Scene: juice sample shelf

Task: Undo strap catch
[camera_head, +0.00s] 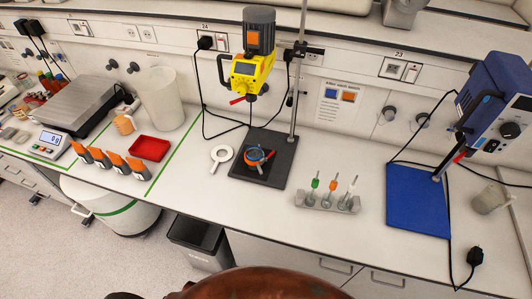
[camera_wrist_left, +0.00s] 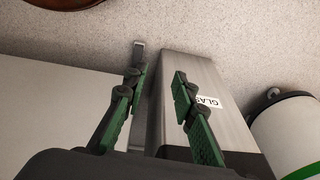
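A round blue and orange piece (camera_head: 257,155) sits on the black base plate (camera_head: 283,165) of the stand, below the yellow stirrer (camera_head: 248,72). A strap or catch on it is too small to tell apart. In the left wrist view my left gripper (camera_wrist_left: 158,82) has its two green-padded fingers apart with nothing between them. It points down past a metal bin (camera_wrist_left: 190,100) towards the floor. The left gripper is not in the head view, and the right gripper shows in neither view.
A white ring (camera_head: 221,154) lies left of the base plate. A rack with several coloured-top pieces (camera_head: 327,203) stands to its right, beside a blue plate (camera_head: 415,200). A red tray (camera_head: 149,148) lies left. A reddish-brown rounded thing (camera_head: 260,285) is at the bottom.

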